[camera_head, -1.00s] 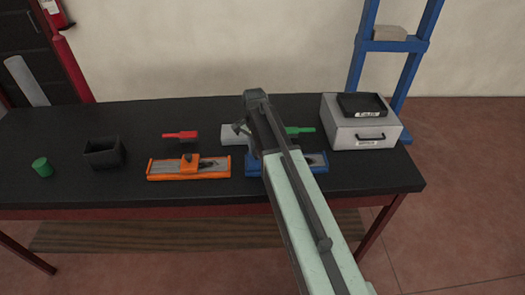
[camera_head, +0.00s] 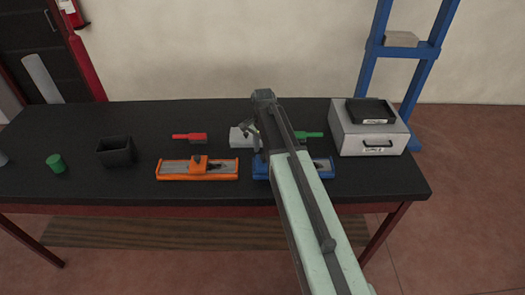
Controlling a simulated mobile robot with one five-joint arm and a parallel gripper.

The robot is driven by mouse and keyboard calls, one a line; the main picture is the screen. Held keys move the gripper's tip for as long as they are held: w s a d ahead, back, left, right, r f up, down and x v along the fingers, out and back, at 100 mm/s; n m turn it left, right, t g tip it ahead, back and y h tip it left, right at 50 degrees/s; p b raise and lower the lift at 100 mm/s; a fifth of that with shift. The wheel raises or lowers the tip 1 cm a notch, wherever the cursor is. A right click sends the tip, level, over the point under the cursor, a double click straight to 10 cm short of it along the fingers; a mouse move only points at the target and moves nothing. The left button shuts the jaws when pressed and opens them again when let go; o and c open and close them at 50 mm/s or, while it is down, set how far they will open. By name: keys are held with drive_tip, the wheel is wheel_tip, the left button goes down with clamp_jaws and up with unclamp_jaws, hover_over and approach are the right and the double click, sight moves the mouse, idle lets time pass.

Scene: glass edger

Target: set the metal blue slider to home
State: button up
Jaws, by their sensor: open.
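The metal blue slider (camera_head: 321,168) lies on the black table, right of the orange slider. My arm crosses in front of it and hides its middle, so the position of its knob cannot be seen. Its left end shows just left of my arm and its right end just right of it. My gripper (camera_head: 246,130) is at the far end of my arm, over the table above and behind the blue slider's left end. It is open, and I see nothing held in it.
The orange slider (camera_head: 175,170) is left of the blue one. Behind them lie a red brush (camera_head: 192,137), a pale block (camera_head: 237,138) and a green brush (camera_head: 310,135). A grey drawer box (camera_head: 365,138) stands right. A black bin (camera_head: 115,152) and green cylinder (camera_head: 55,163) stand left.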

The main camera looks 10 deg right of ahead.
sight(262, 156)
wheel_tip(262, 156, up, 6)
drive_tip(key=p, duration=0.5)
drive_tip(key=shift+a, duration=0.1)
drive_tip(key=shift+f, duration=0.1)
